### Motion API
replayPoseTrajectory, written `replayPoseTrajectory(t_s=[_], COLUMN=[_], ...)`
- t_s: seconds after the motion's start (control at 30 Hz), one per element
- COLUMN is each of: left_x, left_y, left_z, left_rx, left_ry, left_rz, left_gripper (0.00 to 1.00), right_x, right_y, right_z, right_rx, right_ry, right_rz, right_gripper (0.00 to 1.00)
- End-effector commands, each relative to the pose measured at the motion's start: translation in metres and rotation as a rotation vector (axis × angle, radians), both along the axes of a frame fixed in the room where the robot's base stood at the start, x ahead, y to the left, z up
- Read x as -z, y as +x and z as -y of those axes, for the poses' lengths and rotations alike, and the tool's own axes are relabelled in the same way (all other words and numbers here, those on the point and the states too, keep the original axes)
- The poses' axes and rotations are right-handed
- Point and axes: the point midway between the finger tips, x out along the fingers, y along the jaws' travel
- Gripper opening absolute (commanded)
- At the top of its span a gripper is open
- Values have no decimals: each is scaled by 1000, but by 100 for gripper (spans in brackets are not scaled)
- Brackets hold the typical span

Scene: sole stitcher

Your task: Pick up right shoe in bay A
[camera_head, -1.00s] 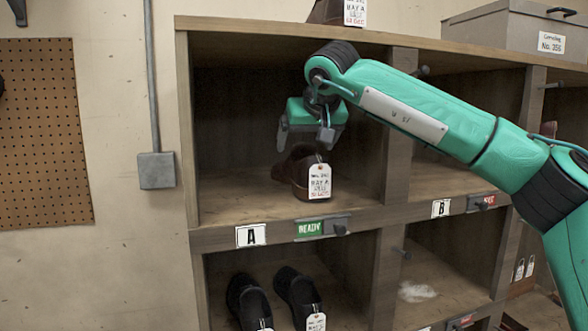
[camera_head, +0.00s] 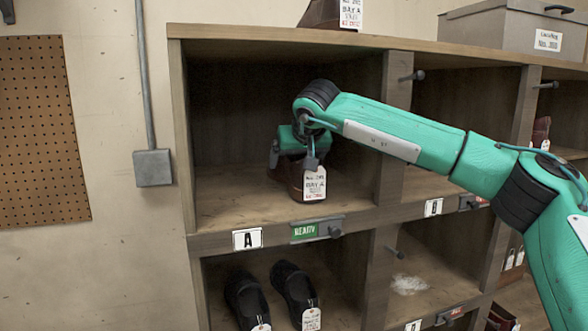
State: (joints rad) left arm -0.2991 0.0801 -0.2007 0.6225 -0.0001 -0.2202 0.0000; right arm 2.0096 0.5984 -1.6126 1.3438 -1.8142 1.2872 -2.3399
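A brown shoe (camera_head: 291,187) with a white paper tag (camera_head: 314,184) sits on the floor of bay A, the upper left compartment marked with an "A" label (camera_head: 247,239). My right arm reaches in from the right, and its gripper (camera_head: 292,160) is inside bay A, low over the shoe. The gripper and wrist hide much of the shoe's upper part. I cannot tell whether the fingers touch the shoe or how far apart they are. My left gripper is not in view.
A green READY sign (camera_head: 306,231) is on the shelf edge below bay A. Bay B's label (camera_head: 433,207) is to the right, past a wooden divider. Dark shoes (camera_head: 292,290) stand in the compartment below. A brown item (camera_head: 325,14) and a grey box (camera_head: 512,35) are on top.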

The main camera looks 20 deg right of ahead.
Motion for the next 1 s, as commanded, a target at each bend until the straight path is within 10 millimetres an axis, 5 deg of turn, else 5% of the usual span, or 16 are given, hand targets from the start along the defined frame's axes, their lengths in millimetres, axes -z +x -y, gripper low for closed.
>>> replayPoseTrajectory(t_s=[0.07, 0.3, 0.67, 1.0], left_x=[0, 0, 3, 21], left_y=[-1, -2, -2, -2], left_z=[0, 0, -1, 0], left_rx=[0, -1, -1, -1], left_ry=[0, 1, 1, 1], left_rz=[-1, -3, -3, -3], left_gripper=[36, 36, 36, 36], right_x=[0, 0, -5, -37], right_y=[0, 0, 0, 0], right_z=[0, 0, 0, -1], right_rx=[0, 0, 1, 1], right_ry=[0, 0, 1, 2], right_rz=[0, 0, 3, 3], right_gripper=[74, 28, 27, 27])
